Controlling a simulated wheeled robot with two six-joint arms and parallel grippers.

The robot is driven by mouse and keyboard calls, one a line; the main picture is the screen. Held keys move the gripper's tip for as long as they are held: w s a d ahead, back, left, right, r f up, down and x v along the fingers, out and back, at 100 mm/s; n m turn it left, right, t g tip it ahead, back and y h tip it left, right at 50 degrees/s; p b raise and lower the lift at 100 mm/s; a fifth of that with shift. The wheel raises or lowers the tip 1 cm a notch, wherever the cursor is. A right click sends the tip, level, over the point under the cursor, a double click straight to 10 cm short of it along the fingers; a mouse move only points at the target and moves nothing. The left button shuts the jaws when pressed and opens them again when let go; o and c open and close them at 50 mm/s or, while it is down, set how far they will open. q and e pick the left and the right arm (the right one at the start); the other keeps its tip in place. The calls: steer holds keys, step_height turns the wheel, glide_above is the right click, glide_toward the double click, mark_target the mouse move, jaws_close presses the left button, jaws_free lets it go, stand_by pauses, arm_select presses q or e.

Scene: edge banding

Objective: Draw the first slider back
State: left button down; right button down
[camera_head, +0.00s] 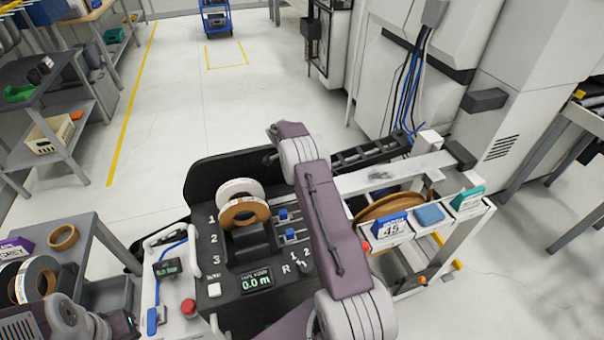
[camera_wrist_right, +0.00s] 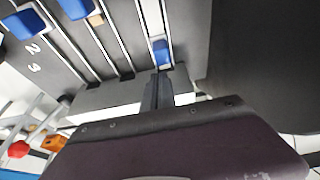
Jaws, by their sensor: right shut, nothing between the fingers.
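A black console (camera_head: 228,262) carries blue sliders; two show in the head view, an upper one (camera_head: 283,214) and a lower one (camera_head: 290,234), beside my right arm. In the right wrist view, blue sliders stand in parallel slots: one at the far left (camera_wrist_right: 22,22), one at the top (camera_wrist_right: 75,8), and one nearest my gripper (camera_wrist_right: 160,52). My right gripper (camera_wrist_right: 157,78) is shut and empty, its tips right at the near side of that nearest slider; I cannot tell whether they touch. Its tips are hidden in the head view.
White and brown tape rolls (camera_head: 243,212) stand on the console. A red button (camera_head: 188,307) and a display (camera_head: 257,282) are close by. A rail with colored blocks (camera_head: 430,214) runs right. A shelf with rolls (camera_head: 62,238) stands left. Open floor lies beyond.

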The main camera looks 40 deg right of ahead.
steer(key=shift+x, duration=0.95)
steer(key=b, duration=0.2)
glide_above(282, 204)
steer(key=shift+d, duration=0.3)
steer(key=shift+w+a, duration=0.1)
steer(key=shift+a, duration=0.15)
